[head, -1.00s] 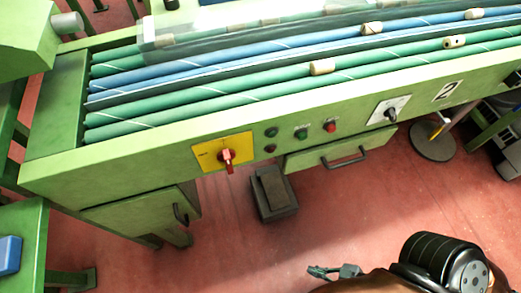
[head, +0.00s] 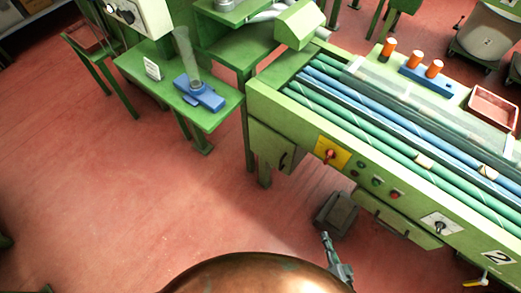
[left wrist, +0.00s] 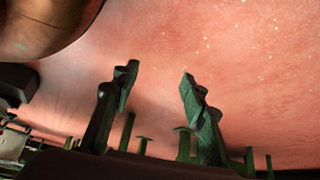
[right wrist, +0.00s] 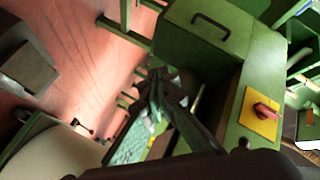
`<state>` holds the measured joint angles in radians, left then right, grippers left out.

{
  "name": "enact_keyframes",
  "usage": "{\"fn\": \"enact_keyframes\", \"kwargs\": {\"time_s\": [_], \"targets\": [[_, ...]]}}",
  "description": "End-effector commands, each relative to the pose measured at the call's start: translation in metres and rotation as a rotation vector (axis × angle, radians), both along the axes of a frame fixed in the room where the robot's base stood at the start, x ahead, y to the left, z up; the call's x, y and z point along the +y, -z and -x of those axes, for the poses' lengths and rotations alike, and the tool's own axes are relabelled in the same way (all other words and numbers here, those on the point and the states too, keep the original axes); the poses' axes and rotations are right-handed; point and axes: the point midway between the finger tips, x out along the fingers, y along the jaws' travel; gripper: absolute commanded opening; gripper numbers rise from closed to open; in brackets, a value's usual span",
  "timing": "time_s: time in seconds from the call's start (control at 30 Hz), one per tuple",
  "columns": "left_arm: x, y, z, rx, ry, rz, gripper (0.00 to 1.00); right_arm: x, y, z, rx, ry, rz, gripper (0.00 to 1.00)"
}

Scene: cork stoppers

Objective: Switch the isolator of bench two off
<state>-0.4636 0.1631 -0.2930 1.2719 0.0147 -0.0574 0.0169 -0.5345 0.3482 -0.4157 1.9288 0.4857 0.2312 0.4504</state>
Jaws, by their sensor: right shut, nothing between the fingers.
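Bench two (head: 405,178) is a green machine bench with a "2" plate (head: 497,259) on its front. Its isolator is a yellow plate (head: 345,147) with a red rotary handle (head: 329,155) near the left end of the front. The plate's markings are too small to read. The isolator also shows in the right wrist view (right wrist: 265,110), right of my fingers and apart from them. My right gripper (head: 325,237) is shut and empty, in front of the bench and below the isolator in the picture.
Small buttons (head: 376,181) and a black rotary switch (head: 439,227) lie along the front, right of the isolator. A dark pedal box (head: 336,215) stands on the floor below. A green side table (head: 208,115) with a blue device stands left. Red floor is clear at left.

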Motion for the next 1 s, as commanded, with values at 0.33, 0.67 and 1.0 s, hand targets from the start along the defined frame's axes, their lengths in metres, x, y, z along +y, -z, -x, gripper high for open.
{"fn": "enact_keyframes", "kwargs": {"time_s": [0.33,0.67,1.0], "targets": [[0.029,-0.054,0.060,0.205,-0.030,-0.068,0.40,-0.012,-0.173,-0.035,-0.063,0.088,-0.368,0.00],[0.041,-0.097,0.136,0.412,-0.050,-0.103,0.40,-0.024,-0.275,-0.052,-0.059,0.146,-0.661,0.00],[0.043,-0.104,0.160,0.474,-0.055,-0.110,0.40,-0.027,-0.292,-0.056,-0.052,0.163,-0.742,0.00]]}}
